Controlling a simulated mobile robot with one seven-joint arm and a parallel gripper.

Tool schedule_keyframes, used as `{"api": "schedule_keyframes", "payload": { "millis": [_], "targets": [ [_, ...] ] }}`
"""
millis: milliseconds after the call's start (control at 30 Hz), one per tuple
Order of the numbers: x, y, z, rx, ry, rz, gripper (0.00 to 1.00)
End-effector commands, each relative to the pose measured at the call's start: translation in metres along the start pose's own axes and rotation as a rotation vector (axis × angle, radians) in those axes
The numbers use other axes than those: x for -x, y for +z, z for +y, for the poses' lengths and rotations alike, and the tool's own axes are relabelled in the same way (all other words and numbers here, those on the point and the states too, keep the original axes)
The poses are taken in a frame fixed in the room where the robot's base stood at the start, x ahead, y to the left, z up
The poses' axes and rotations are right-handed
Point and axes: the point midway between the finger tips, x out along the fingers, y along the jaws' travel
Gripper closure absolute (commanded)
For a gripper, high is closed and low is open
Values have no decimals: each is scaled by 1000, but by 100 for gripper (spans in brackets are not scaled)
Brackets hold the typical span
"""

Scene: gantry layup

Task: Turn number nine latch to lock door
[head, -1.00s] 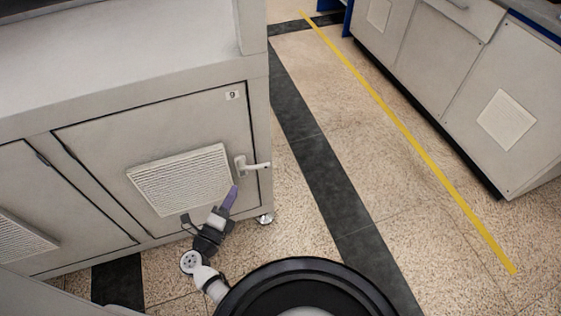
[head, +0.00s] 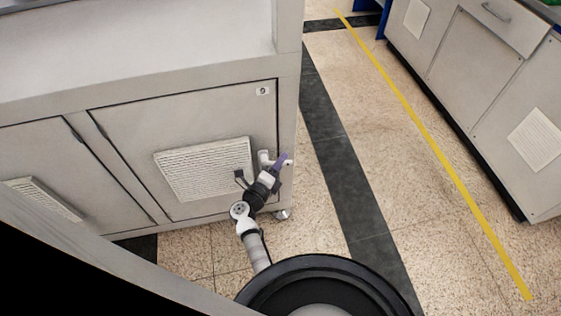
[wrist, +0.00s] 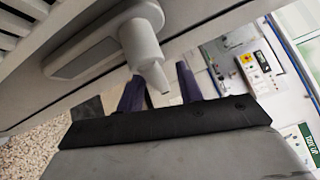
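The door (head: 130,125) marked with a small number nine label (head: 262,90) is flush in its grey cabinet, in the head view. Its white latch (head: 264,157) is at the door's right edge, with its handle pointing right, roughly level. My gripper (head: 280,159) is at the handle, its purple fingers partly covering it. In the wrist view the latch (wrist: 92,52) has a rounded pivot, and its handle tip reaches between the two spread purple fingers of my gripper (wrist: 158,72). The gripper is open; I cannot tell whether a finger touches the handle.
A louvred vent panel (head: 203,168) stands out from the door just left of my gripper. A caster (head: 282,214) is under the cabinet corner. Speckled floor with a yellow line (head: 430,150) is open to the right, up to another row of cabinets (head: 470,75).

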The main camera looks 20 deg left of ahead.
Motion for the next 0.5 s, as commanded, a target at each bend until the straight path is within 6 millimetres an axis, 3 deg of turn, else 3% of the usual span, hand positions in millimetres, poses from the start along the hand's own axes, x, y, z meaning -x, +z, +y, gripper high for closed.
{"api": "schedule_keyframes", "payload": {
  "millis": [300,500],
  "targets": [
    [-3,0,0,0,0,-1,64],
    [-3,0,0,0,0,-1,89]
  ]
}}
